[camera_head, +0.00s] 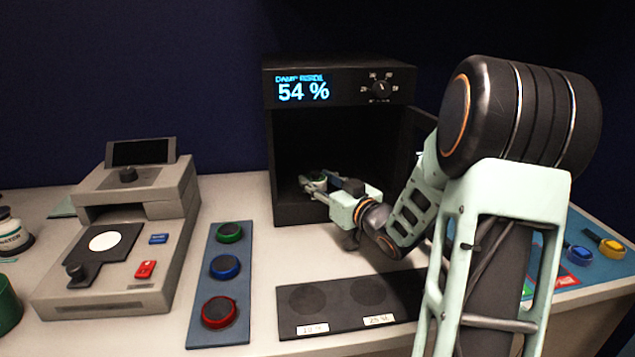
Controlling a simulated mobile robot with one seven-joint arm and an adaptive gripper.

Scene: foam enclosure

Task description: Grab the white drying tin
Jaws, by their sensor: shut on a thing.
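My gripper (316,185) reaches from the right into the open dark cabinet (340,82), near its floor. Its fingers are shut on a small pale thing (318,178), which looks like the white drying tin. The fingers and the dark interior hide most of it, so its shape and any lid are hard to make out. I cannot tell whether it touches the cabinet floor. The cabinet's display reads 54 %.
A black two-spot mat (335,306) with labels lies in front of the cabinet. A blue strip (219,285) with green, blue and red round pieces lies left of it. A grey machine (125,240) stands further left. The cabinet walls closely surround my gripper.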

